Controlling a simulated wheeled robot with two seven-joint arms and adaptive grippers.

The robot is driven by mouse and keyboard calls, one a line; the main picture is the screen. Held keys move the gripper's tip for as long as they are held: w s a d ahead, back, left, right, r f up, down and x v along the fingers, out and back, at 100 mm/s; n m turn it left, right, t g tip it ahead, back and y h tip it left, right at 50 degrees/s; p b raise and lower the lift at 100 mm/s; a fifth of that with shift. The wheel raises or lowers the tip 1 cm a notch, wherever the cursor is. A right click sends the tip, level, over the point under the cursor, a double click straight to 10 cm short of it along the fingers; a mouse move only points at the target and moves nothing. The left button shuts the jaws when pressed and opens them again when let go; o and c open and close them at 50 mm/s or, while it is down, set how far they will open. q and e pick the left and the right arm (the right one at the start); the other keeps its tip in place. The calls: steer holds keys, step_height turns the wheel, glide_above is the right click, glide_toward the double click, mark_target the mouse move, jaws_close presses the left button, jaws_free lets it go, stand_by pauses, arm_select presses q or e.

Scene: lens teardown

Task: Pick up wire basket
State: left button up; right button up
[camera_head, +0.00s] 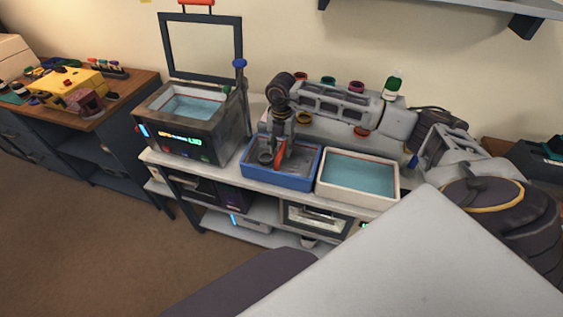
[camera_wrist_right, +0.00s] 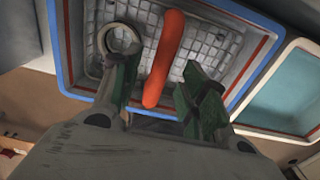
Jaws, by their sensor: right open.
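The wire basket (camera_wrist_right: 205,42), a grey mesh, lies inside a blue tray with a red inner line (camera_head: 249,180). Its orange handle (camera_wrist_right: 165,58) rises toward the right wrist camera; it also shows in the head view (camera_head: 280,150). A pale ring (camera_wrist_right: 113,53) is at the left of the basket. My right gripper (camera_wrist_right: 163,88) is open above the tray, pointing down. In the wrist view the handle runs between its two green-padded fingers, without clear contact. In the head view the gripper hides part of the basket. My left gripper is not in view.
A white-rimmed basin of blue liquid (camera_head: 358,175) stands right of the tray. A dark ultrasonic-style bath (camera_head: 187,135) with a raised framed lid (camera_head: 201,47) stands left. Colored jars (camera_head: 356,88) line the bench behind my right arm. A shelf hangs above.

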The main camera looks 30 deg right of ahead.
steer(key=shift+f, duration=1.4)
steer(key=shift+w, duration=0.1)
jaws_close()
